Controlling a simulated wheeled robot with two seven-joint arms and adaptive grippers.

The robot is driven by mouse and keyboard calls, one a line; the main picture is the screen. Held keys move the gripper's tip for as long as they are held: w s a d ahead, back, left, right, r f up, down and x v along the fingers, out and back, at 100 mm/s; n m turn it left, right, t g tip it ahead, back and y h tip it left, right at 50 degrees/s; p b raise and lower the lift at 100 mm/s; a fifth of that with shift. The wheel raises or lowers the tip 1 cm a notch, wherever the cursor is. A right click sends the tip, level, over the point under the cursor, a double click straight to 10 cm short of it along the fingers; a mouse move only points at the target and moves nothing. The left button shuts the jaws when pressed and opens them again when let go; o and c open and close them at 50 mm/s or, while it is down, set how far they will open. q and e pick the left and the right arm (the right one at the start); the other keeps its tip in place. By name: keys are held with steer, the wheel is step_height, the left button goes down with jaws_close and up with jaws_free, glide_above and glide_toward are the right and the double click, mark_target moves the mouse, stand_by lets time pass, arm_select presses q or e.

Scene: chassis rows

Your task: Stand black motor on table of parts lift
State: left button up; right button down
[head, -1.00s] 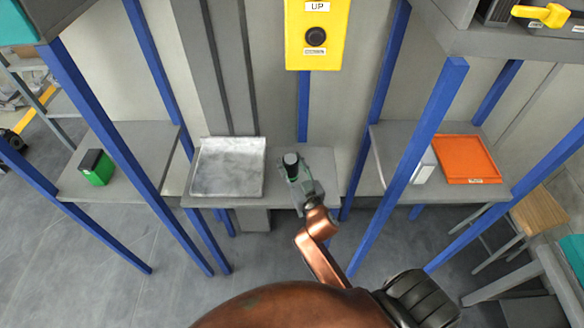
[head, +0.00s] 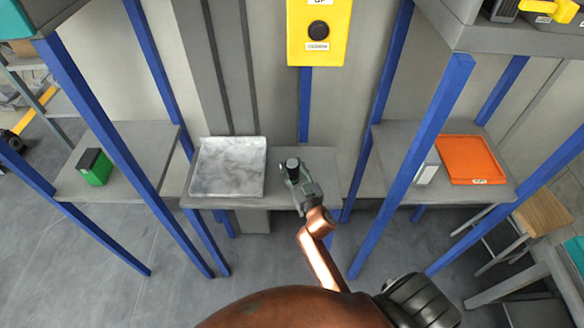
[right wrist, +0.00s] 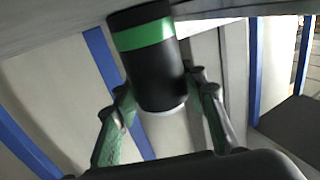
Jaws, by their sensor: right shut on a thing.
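The black motor (right wrist: 150,75) is a black cylinder with a green band, held between the fingers of my right gripper (right wrist: 163,95) in the right wrist view. In the head view the motor (head: 292,164) is a small dark cylinder in my right gripper (head: 294,176), over the right part of the grey middle shelf (head: 318,160). It stands close to upright in the head view. I cannot tell whether it touches the shelf. A pale marbled plate (head: 228,167) with a raised back edge lies left of it. My left gripper is out of view.
A yellow button box (head: 318,45) hangs above the middle shelf. A green and black block (head: 95,166) sits on the left shelf. An orange tray (head: 468,160) and a white block (head: 427,170) sit on the right shelf. Blue posts (head: 415,165) stand between the shelves.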

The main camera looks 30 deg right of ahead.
steer(key=shift+r, duration=0.2)
steer(key=shift+f, duration=0.1)
steer(key=c, duration=1.2)
jaws_free()
steer(key=shift+f, duration=0.15)
steer(key=s, duration=0.4)
steer(key=s+a, duration=0.1)
steer(key=s, duration=0.3)
steer(key=s+a, duration=0.1)
steer(key=s, duration=0.3)
